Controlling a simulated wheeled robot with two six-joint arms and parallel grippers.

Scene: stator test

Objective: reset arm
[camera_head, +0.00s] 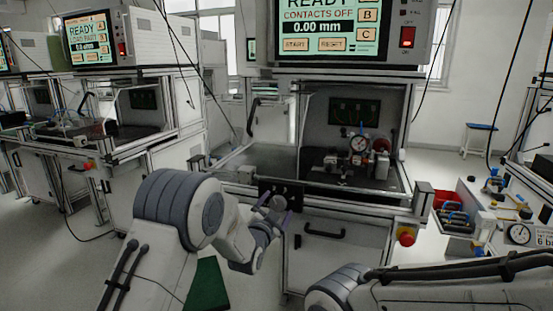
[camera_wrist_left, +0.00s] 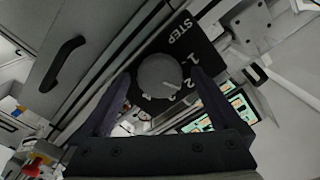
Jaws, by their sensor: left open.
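My left gripper (camera_head: 275,208) is in front of the test bench, at a black panel with a round grey knob (camera_wrist_left: 158,76). In the left wrist view the panel (camera_wrist_left: 178,47) carries the word STEP and numbers beside the knob. My two dark fingers are spread, one on each side of the knob. I cannot tell whether either finger touches it. A pale mark shows on the knob's lower right, but its exact setting is unclear. My right arm (camera_head: 430,290) crosses the lower right of the head view; its gripper is out of frame.
The bench screen (camera_head: 320,25) reads READY, CONTACTS OFF, 0.00 mm. A dial gauge (camera_head: 359,144) stands inside the bench. A red stop button (camera_head: 406,236) is at its front right. A red bin (camera_head: 447,197) and a parts table are farther right. Another bench stands left.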

